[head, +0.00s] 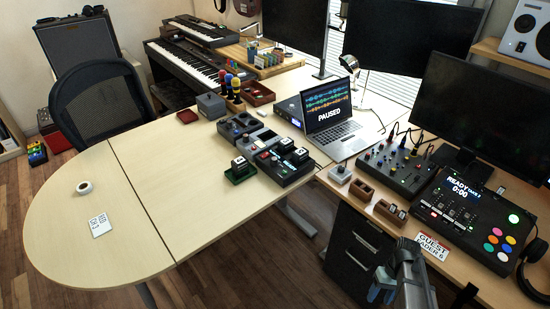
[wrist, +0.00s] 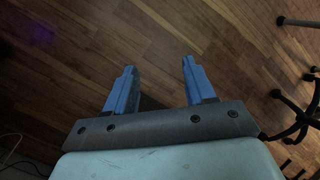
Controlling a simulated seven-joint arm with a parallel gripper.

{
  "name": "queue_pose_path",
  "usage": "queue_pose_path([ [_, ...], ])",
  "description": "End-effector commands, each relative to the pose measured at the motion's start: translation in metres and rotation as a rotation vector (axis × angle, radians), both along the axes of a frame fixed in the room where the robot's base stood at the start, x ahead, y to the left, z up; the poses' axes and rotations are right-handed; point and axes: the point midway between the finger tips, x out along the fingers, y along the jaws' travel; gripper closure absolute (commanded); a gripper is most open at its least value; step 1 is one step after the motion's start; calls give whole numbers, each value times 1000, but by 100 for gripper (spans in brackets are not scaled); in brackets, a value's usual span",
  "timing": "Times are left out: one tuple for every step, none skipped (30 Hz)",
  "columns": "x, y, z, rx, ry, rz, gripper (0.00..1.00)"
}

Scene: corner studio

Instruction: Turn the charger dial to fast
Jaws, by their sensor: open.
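A dark box with small lights and pale-topped black blocks on it (head: 284,168), which looks like the charger, sits near the middle of the pale table in the head view. Its dial and setting are too small to make out. My gripper (wrist: 157,70) is open and empty in the wrist view, its two blue fingers apart above bare wooden floor. In the head view my arm shows at the bottom right, with a blue part of the gripper (head: 382,288) low beside the right desk, well away from the box.
Smaller grey-black boxes (head: 238,129) and a green tray (head: 241,174) stand close to the dark box. A laptop (head: 333,115) stands behind it. A mixer (head: 394,156) and a button console (head: 472,217) fill the right desk. The table's left part is mostly clear, with a tape roll (head: 84,187).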

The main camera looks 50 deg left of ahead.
Motion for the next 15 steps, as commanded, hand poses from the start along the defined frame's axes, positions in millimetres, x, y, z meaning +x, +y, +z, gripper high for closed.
queue_pose_path([
  [7,20,11,14,-6,36,45],
  [9,30,19,23,-9,57,45],
  [12,44,28,34,-12,86,45],
  [14,55,35,42,-15,106,45],
  [16,66,42,50,-16,129,45],
  [19,80,52,62,-21,158,45],
  [21,91,59,69,-24,180,45],
  [23,103,66,76,-28,202,45],
  [26,118,75,86,-34,233,45],
  [29,129,81,94,-39,254,45],
  [32,142,88,100,-45,277,45],
  [36,158,97,110,-53,309,45],
  [39,171,104,116,-60,331,45],
  [41,184,111,124,-66,356,45],
  [45,202,120,132,-77,388,45],
])
